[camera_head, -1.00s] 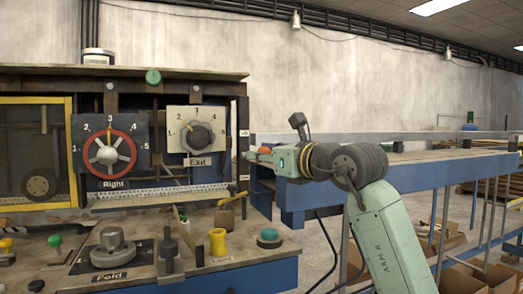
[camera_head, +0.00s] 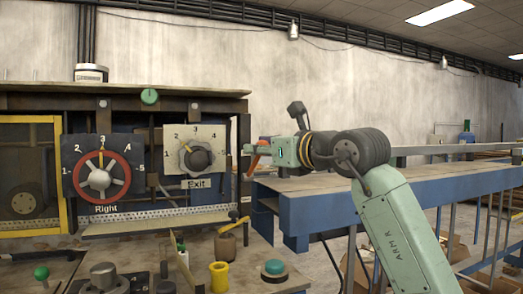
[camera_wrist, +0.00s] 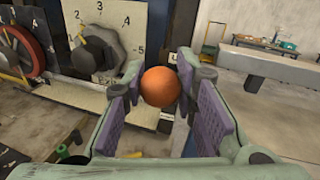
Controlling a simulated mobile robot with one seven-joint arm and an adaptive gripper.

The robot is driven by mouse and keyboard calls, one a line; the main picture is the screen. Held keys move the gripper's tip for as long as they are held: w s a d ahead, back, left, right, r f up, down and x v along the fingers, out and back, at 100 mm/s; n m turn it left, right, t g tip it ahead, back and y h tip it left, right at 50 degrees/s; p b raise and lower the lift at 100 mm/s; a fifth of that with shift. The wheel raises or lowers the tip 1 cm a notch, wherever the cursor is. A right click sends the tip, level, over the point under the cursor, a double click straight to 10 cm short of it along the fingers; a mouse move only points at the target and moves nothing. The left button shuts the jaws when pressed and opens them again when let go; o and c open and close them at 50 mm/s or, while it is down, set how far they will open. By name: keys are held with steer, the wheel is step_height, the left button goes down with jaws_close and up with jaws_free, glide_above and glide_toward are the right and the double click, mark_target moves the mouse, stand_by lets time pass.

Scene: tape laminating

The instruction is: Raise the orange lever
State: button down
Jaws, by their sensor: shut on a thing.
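The orange lever's round knob (camera_wrist: 160,86) sits between the two purple-padded fingers of my gripper (camera_wrist: 165,108) in the wrist view. My gripper is shut on it. In the head view my gripper (camera_head: 257,148) is at the right end of the machine, to the right of the Exit dial. An orange part of the lever (camera_head: 254,164) shows just below the fingers, slanting down to the left. The rest of the lever is hidden behind the gripper and the machine's edge.
The Exit dial (camera_head: 195,158) and the red Right dial (camera_head: 98,178) are on the machine to the left. A blue-framed table (camera_head: 335,205) stands to the right, below my arm. A yellow knob (camera_head: 219,276) and a teal button (camera_head: 273,268) are at the front.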

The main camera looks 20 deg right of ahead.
steer(key=shift+d+r, duration=0.1)
steer(key=shift+r, duration=0.1)
steer(key=c, duration=1.3)
jaws_free()
steer(key=shift+f, duration=0.1)
steer(key=shift+s, duration=0.15)
steer(key=v, duration=1.2)
